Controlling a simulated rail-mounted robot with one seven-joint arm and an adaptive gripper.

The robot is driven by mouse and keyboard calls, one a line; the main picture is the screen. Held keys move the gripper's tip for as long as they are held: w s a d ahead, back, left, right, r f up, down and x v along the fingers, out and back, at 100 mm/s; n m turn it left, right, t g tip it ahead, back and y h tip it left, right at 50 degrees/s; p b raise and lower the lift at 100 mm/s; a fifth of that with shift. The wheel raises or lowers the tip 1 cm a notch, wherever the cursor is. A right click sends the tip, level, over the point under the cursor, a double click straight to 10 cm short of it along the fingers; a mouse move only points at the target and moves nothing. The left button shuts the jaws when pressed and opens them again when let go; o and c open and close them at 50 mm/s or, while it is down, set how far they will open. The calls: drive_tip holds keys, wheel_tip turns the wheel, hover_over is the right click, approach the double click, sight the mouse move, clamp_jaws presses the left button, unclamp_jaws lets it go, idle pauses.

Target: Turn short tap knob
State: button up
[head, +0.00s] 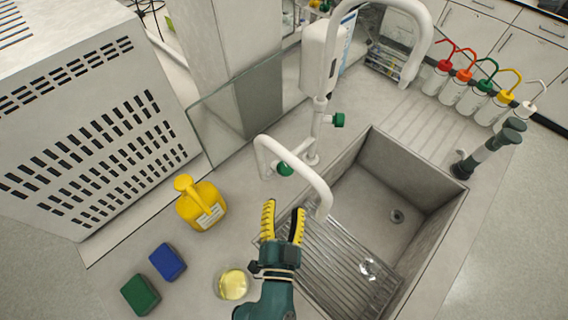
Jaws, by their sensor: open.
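The short white tap (293,158) stands behind the sink's left corner, its spout bending down toward the basin. A green knob (285,169) sits low beside its spout. A second green knob (338,120) sits higher up, on the right of the upright of the taller white tap (428,38). My gripper (284,208) has yellow ridged fingers, which are apart with nothing between them. It is in front of the short tap, below the lower knob in the picture and left of the spout's end. It appears clear of the knob, though its height is hard to judge.
The grey sink (385,195) has a wire rack (335,262) at its left. A yellow bottle (201,204), blue sponge (167,262), green sponge (140,295) and beaker of yellow liquid (234,284) stand left. A glass panel (235,110) rises behind. Wash bottles (475,97) stand back right.

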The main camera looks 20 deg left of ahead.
sight(287, 169)
drive_tip(key=x, duration=1.1)
drive_tip(key=shift+w, duration=0.25)
drive_tip(key=shift+s, duration=0.1)
drive_tip(key=c, duration=0.9)
